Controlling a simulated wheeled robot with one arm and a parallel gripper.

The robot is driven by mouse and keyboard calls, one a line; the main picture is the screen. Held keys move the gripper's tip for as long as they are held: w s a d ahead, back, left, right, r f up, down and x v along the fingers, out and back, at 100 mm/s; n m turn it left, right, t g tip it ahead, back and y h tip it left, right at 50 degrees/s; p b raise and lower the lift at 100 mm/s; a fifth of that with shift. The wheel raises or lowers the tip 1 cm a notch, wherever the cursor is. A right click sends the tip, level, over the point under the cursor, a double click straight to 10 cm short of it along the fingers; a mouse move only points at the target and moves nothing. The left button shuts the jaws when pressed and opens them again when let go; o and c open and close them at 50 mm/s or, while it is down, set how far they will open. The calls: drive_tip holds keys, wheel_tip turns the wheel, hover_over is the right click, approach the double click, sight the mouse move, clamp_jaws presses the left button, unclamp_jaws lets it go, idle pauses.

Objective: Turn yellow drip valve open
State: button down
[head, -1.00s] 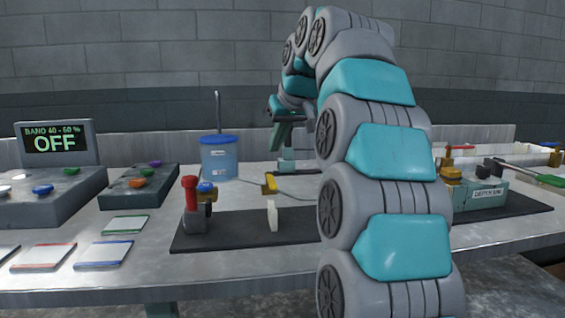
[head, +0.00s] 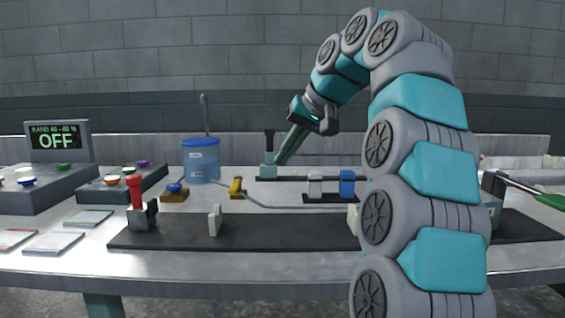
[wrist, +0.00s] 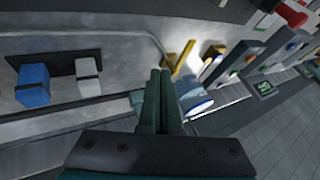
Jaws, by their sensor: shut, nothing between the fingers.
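The yellow drip valve (head: 236,187) stands on the bench in the middle of the head view, on a thin grey tube to the right of a blue-lidded bucket (head: 201,160). In the wrist view the valve (wrist: 183,58) is a slanted yellow bar just ahead and right of my fingertips. My gripper (head: 281,160) is behind and to the right of the valve in the head view, pointing down and left. In the wrist view my gripper's (wrist: 160,73) two green fingers are pressed together, empty, and apart from the valve.
A teal base with a black post (head: 269,143) stands by my fingertips in the head view. A white block (head: 315,185) and a blue block (head: 347,184) sit to the right. A red-handled valve (head: 135,190) stands front left. A display (head: 56,141) reads OFF.

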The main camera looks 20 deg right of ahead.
sight(248, 209)
drive_tip(key=b+x, duration=0.2)
drive_tip(key=x, duration=0.5)
drive_tip(key=shift+b, duration=0.35)
drive_tip(key=shift+x, duration=1)
drive_tip(key=a, duration=0.2)
drive_tip(key=shift+w+a+r, duration=0.15)
drive_tip(key=shift+w+a, duration=0.4)
drive_tip(key=shift+a, duration=0.35)
drive_tip(key=shift+a, duration=0.1)
